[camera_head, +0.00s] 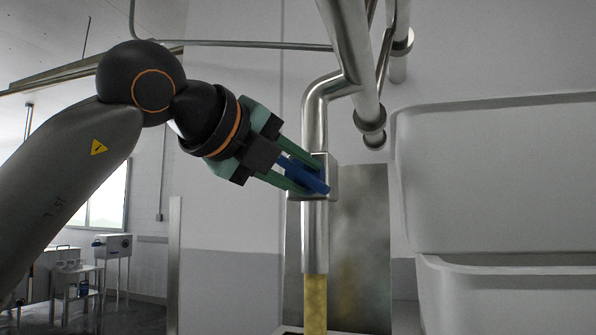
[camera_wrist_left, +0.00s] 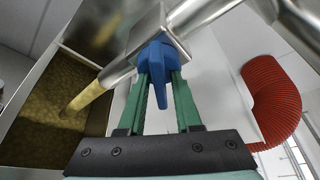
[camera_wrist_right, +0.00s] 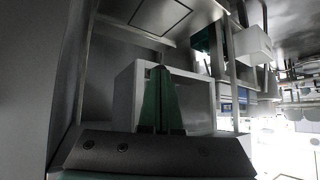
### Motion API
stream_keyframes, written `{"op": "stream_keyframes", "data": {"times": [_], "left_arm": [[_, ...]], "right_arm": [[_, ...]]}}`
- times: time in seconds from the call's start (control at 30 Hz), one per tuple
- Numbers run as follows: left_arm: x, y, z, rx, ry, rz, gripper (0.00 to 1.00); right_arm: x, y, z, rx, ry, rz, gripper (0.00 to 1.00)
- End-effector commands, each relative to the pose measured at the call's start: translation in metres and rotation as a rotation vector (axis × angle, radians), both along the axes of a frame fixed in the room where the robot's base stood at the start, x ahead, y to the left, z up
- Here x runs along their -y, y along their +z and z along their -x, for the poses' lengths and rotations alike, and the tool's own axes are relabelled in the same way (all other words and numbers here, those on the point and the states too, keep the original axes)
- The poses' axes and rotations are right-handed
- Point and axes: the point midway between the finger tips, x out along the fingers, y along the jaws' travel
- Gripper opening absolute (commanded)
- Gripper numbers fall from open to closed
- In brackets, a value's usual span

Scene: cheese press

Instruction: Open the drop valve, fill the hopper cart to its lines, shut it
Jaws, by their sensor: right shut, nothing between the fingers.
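A blue valve handle (camera_head: 308,178) sits on the square metal valve body (camera_head: 326,185) of the vertical drop pipe. My left gripper (camera_head: 305,170) has its green fingers spread around the handle; in the left wrist view the blue handle (camera_wrist_left: 156,60) lies between them, with a gap showing on one side. A yellow, grainy stream (camera_head: 315,300) falls from the pipe's end. In the left wrist view the stream (camera_wrist_left: 88,96) runs into a metal-walled hopper cart holding yellow curd (camera_wrist_left: 40,138). Its fill lines cannot be made out. My right gripper (camera_wrist_right: 163,85) is shut and empty.
A large pale grey tub (camera_head: 490,180) stands at the right. Metal pipes (camera_head: 345,45) run overhead. A red ribbed hose (camera_wrist_left: 272,100) shows in the left wrist view. Small tables with equipment (camera_head: 112,245) stand at the far left. A pale box-like frame (camera_wrist_right: 205,95) lies beyond the right gripper.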

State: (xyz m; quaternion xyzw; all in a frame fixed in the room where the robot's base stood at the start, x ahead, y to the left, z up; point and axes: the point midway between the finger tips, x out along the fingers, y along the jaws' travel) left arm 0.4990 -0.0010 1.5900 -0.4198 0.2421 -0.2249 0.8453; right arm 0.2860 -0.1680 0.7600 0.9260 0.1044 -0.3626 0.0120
Motion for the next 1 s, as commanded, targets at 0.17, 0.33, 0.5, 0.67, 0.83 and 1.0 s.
{"op": "stream_keyframes", "data": {"times": [0.17,0.33,0.5,0.67,0.83,1.0], "left_arm": [[0.001,-0.001,0.0,-0.002,-0.001,-0.002,0.46],[0.0,-0.001,0.0,-0.001,0.0,-0.001,0.46],[-0.007,0.002,0.009,0.003,0.0,0.002,0.46],[-0.025,0.007,0.033,0.005,0.001,0.002,0.46],[-0.047,0.015,0.063,0.005,0.001,0.002,0.46],[-0.064,0.022,0.085,0.001,0.001,0.0,0.46]], "right_arm": [[0.0,0.0,0.0,0.0,0.0,0.0,0.0],[0.0,0.0,0.0,0.0,0.0,0.0,0.0],[0.0,-0.006,0.0,0.0,0.0,0.0,0.0],[0.0,-0.018,0.0,0.0,0.0,0.0,0.0],[0.0,-0.029,0.0,0.0,0.0,0.0,0.0],[0.0,-0.034,0.0,0.0,0.0,0.0,0.0]]}}
